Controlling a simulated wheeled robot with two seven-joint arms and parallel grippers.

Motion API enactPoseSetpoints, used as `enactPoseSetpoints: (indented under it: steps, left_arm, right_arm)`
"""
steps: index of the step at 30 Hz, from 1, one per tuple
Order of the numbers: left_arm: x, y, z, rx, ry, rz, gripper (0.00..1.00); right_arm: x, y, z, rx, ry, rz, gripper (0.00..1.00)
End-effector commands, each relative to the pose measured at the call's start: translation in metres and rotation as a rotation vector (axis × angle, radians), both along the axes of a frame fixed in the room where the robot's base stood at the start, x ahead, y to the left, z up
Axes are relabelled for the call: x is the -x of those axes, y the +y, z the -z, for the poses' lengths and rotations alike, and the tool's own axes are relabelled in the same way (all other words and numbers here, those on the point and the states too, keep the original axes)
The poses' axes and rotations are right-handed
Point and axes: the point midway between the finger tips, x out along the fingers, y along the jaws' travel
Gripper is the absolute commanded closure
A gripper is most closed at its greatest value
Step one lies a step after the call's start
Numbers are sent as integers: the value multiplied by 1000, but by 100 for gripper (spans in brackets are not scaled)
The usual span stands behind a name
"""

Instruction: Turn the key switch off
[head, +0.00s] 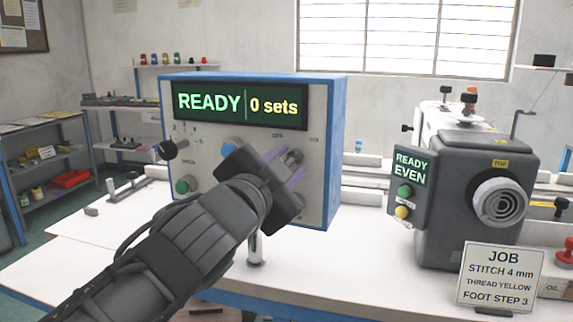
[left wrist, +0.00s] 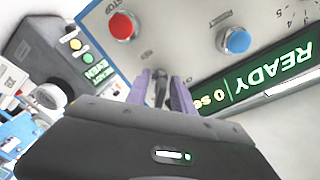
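The key switch (head: 294,157) is on the lower right of the grey front panel of a blue-edged control box (head: 336,140). It is partly hidden by my left gripper (head: 285,166). In the left wrist view, the dark key part (left wrist: 160,88) lies between the two purple fingers of my left gripper (left wrist: 162,80). The fingers are apart, one on each side of it; I cannot tell whether they touch it. The box display (head: 240,104) reads READY and 0 sets. My right gripper is not in view.
A dark sewing machine (head: 465,180) and a job sign (head: 500,277) stand right. The white table (head: 345,260) is clear before the box.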

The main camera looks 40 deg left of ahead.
Motion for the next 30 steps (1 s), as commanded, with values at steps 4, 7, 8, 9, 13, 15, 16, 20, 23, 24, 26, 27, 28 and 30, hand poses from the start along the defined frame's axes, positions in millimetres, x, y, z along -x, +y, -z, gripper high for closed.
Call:
enactPoseSetpoints:
  steps: [4,7,8,9,13,15,16,20,23,24,26,27,28,30]
  left_arm:
    - [0,0,0,0,0,0,79]
    - [0,0,0,0,0,0,87]
    - [0,0,0,0,0,0,90]
    - [0,0,0,0,0,0,93]
    - [0,0,0,0,0,0,100]
    - [0,0,0,0,1,1,100]
    - [0,0,0,0,1,1,100]
    - [0,0,0,0,1,1,100]
    - [0,0,1,5,-1,1,100]
    - [0,0,1,9,-1,1,100]
    - [0,0,2,18,-4,1,100]
    - [0,0,2,25,-6,1,100]
    - [0,0,2,32,-7,1,100]
    - [0,-1,3,52,-13,1,100]
  right_arm:
    - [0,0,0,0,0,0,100]
    - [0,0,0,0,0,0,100]
    - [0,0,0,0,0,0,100]
    - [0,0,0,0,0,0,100]
    - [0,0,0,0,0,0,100]
    - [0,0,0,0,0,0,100]
    - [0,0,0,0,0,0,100]
    - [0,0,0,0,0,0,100]
    - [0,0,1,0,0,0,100]
    - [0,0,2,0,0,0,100]
    - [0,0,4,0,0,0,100]
    - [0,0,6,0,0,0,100]
    - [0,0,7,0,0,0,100]
    - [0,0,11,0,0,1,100]
